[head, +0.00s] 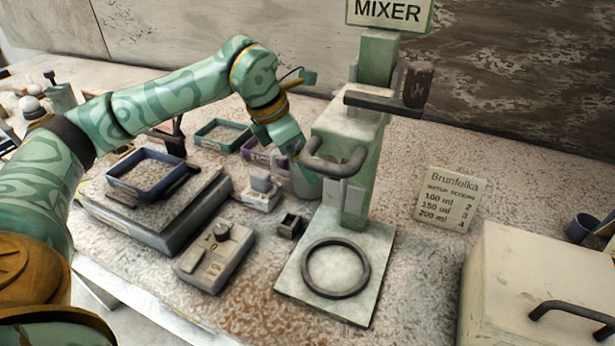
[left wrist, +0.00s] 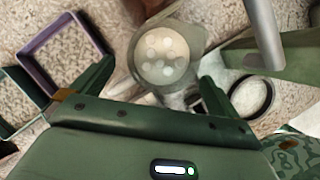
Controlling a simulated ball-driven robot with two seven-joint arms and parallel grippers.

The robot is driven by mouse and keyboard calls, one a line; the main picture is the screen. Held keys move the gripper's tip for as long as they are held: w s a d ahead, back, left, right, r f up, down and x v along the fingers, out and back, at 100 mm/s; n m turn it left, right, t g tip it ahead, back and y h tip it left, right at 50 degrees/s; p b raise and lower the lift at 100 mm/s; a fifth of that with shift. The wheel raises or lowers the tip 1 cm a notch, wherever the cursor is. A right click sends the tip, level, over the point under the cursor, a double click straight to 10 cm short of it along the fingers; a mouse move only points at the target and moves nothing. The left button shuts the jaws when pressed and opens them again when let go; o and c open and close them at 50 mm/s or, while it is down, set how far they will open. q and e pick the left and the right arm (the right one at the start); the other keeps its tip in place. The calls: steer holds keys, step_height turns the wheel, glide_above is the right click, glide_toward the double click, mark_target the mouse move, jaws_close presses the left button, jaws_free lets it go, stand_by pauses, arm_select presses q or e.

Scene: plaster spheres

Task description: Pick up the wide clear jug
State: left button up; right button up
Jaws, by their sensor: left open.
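The wide clear jug (left wrist: 162,52) shows from above in the left wrist view, round and see-through with pale round spots inside. In the head view the jug (head: 305,184) is a greyish see-through shape just left of the mixer column, partly hidden by the mixer and my gripper. My left gripper (head: 294,152) is over the jug, pointing down. In the left wrist view its two fingers (left wrist: 158,74) are apart, one to each side of the jug's near part, with nothing clamped. I cannot tell the exact height gap. My right gripper is not in view.
The green mixer (head: 365,190) stands close right of the jug, with a black ring (head: 337,268) on its base. A purple tray (head: 258,152) and a small white block (head: 261,194) are close left. A scale (head: 160,212) carries a blue tray (head: 147,173).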

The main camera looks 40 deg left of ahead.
arm_select(q)
steer(key=b+x, duration=0.2)
steer(key=x, duration=0.3)
steer(key=shift+s+b, duration=0.1)
steer(key=shift+b, duration=0.3)
steer(key=shift+d+f, duration=0.1)
steer(key=shift+f, duration=0.25)
steer(key=shift+r, duration=0.2)
steer(key=c, duration=1.4)
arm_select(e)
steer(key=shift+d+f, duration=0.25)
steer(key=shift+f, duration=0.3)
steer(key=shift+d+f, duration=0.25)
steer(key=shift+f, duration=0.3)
arm_select(q)
steer(key=shift+r, duration=0.1)
steer(key=shift+r, duration=0.5)
step_height(320, 180, up, 7)
steer(key=p, duration=0.4)
steer(key=s+d+p, duration=0.4)
steer(key=s+p, duration=0.1)
steer(key=s, duration=1.2)
steer(key=shift+s+f, duration=0.15)
steer(key=shift+f, duration=0.35)
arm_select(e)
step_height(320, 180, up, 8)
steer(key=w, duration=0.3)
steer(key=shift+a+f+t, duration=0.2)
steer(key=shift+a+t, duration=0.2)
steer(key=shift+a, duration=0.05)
